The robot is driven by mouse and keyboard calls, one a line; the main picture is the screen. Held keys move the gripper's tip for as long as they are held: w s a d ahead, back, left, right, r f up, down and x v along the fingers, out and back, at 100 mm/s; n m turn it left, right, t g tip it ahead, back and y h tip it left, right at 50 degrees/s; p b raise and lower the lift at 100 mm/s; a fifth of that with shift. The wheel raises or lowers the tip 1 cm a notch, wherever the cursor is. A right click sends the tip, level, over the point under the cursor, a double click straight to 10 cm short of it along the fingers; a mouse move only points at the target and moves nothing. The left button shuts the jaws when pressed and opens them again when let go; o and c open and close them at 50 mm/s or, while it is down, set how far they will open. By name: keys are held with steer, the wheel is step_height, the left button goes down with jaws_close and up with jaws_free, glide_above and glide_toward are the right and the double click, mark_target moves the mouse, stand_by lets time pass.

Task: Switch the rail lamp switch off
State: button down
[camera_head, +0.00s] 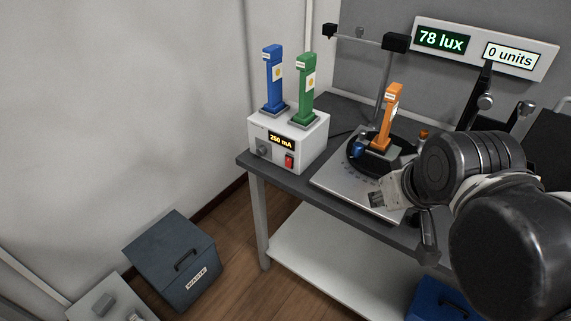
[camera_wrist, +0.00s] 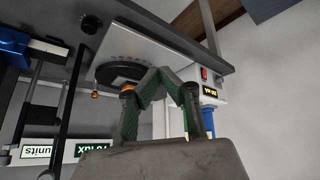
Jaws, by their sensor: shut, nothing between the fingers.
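A red rocker switch (camera_head: 289,161) is on the front of the white supply box (camera_head: 306,131), beside a lit "250 mA" display (camera_head: 282,141). The red switch also shows in the wrist view (camera_wrist: 205,75). I cannot tell which way it is tipped, and no label naming it as the rail lamp switch is readable. My gripper (camera_wrist: 160,72) is shut and empty, its fingertips meeting in front of the round stage. In the wrist view the tips are left of the red switch and apart from it. In the head view my arm partly hides the gripper.
Blue (camera_head: 273,80) and green (camera_head: 305,90) holders stand on the supply box. An orange holder (camera_head: 388,115) stands on the black round stage. A post carries a horizontal rail (camera_head: 360,37). The panel reads "78 lux" (camera_head: 440,40) and "0 units" (camera_head: 509,54). A waste bin (camera_head: 170,255) stands on the floor.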

steer(key=w+a+r+n+g+p, duration=0.1)
steer(key=w+a+r+n+g, duration=0.2)
steer(key=w+n, duration=0.35)
steer(key=n+g+p, duration=0.3)
steer(key=n, duration=1.7)
glide_toward(288, 162)
steer(key=s+a+r, duration=0.1)
steer(key=s+a, duration=0.3)
steer(key=s, duration=0.1)
steer(key=shift+h, duration=0.4)
steer(key=w+f, duration=0.1)
steer(key=f, duration=0.2)
steer(key=d+f+b, duration=0.1)
steer(key=f, duration=0.3)
steer(key=w+d+f, duration=0.1)
steer(key=f, duration=0.2)
steer(key=shift+w+f+b, duration=0.35)
steer(key=shift+b, duration=0.05)
steer(key=shift+w+d, duration=0.5)
steer(key=shift+w, duration=0.15)
